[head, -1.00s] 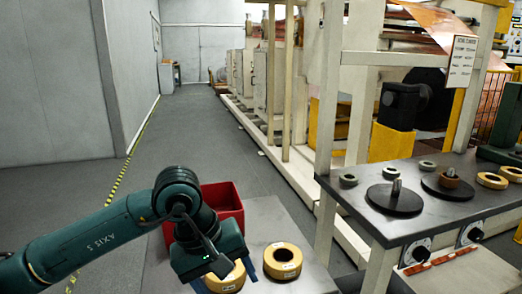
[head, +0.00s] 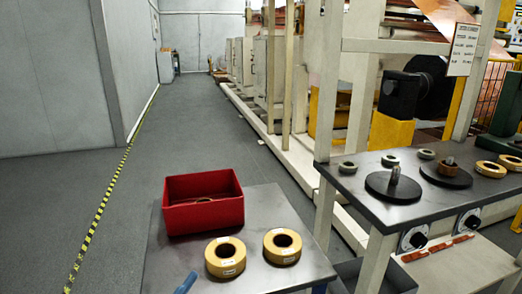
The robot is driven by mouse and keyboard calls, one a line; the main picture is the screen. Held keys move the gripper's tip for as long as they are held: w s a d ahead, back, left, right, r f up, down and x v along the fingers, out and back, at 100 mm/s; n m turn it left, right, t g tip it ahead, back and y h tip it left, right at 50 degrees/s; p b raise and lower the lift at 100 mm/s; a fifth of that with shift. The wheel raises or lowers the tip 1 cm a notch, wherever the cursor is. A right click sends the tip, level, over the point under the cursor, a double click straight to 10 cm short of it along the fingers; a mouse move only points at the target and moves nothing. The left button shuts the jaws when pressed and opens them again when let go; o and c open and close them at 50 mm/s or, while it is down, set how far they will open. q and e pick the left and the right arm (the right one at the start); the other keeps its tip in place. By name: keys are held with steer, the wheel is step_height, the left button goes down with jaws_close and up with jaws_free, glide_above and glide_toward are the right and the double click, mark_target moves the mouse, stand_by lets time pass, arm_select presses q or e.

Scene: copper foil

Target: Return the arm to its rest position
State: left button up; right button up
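My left arm is out of the head view. Only a blue piece (head: 186,284), which looks like a fingertip of my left gripper, shows at the bottom edge, over the near left part of the grey table (head: 262,210). Whether that gripper is open or shut is hidden. My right gripper is not seen. Two yellow rolls, a left one (head: 225,272) and a right one (head: 283,258), lie flat on the grey table, apart from the blue piece. A red bin (head: 203,216) stands behind them with a ring-shaped thing inside, partly hidden by its front wall.
A dark bench (head: 410,213) at the right carries two black discs with upright pegs, one with a brown ring (head: 448,167), plus several small grey-green and yellow rings. A dark open box (head: 372,275) sits below the bench. Grey floor at the left is clear.

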arm_select(q)
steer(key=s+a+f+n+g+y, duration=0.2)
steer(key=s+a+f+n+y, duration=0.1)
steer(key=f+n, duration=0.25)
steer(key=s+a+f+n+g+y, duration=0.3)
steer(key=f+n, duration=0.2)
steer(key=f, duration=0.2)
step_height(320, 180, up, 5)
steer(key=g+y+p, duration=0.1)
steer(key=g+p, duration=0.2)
steer(key=p, duration=1.6)
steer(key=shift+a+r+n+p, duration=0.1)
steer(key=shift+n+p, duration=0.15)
steer(key=shift+p, duration=0.1)
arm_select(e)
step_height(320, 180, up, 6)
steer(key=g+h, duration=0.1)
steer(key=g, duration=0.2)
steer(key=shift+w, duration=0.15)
